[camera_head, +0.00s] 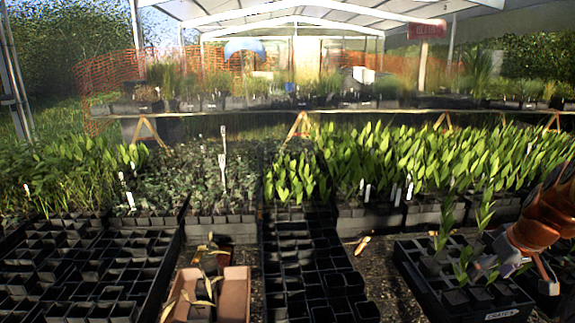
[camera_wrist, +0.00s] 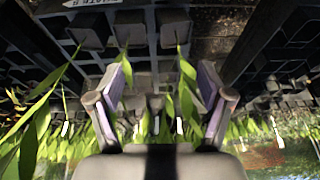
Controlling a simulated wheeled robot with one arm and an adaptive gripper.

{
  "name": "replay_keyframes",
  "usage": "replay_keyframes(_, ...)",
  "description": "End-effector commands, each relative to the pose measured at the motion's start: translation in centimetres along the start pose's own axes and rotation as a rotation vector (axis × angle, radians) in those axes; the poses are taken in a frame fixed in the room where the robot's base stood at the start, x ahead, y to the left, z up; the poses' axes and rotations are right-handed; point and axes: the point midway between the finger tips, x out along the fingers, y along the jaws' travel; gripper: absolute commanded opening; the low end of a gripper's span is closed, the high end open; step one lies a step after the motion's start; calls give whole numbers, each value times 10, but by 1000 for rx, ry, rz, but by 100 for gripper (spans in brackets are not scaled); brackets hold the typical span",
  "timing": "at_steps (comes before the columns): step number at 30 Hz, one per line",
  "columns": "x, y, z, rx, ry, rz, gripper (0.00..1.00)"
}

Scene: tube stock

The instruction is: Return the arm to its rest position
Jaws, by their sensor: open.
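My gripper (camera_head: 512,272) is at the right edge of the head view, at the end of my orange arm, low over a black crate (camera_head: 432,296) with tube cells. In the wrist view my gripper (camera_wrist: 163,82) shows two grey and purple fingers spread wide apart, with no tube held between them. Leafy seedlings stand in the crate close to the fingers, one (camera_head: 440,232) at its left and another (camera_head: 484,212) behind. In the wrist view leaves (camera_wrist: 184,72) show near the right finger; whether they touch it is unclear.
An empty black cell tray (camera_head: 85,262) lies at the left, and a terracotta-coloured box (camera_head: 236,292) with wilted plants stands left of centre. Another black tray (camera_head: 300,262) is in the middle. Dense seedlings (camera_head: 410,155) fill the bench behind. Open air lies above the crate.

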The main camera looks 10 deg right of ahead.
Motion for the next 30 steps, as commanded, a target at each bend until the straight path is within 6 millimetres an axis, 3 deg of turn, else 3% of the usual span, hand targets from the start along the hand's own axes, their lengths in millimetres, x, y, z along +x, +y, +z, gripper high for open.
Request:
replay_keyframes(7, -23, -111, 4, -22, -96, -66, 79)
replay_keyframes(11, -37, -172, 23, -27, -166, -89, 79)
replay_keyframes(15, -54, -227, 55, -31, -246, -96, 79)
replay_keyframes(21, -80, -286, 112, -31, -355, -79, 79)
replay_keyframes(24, -92, -306, 145, -30, -408, -58, 79)
replay_keyframes(30, -112, -325, 200, -18, -479, -5, 79)
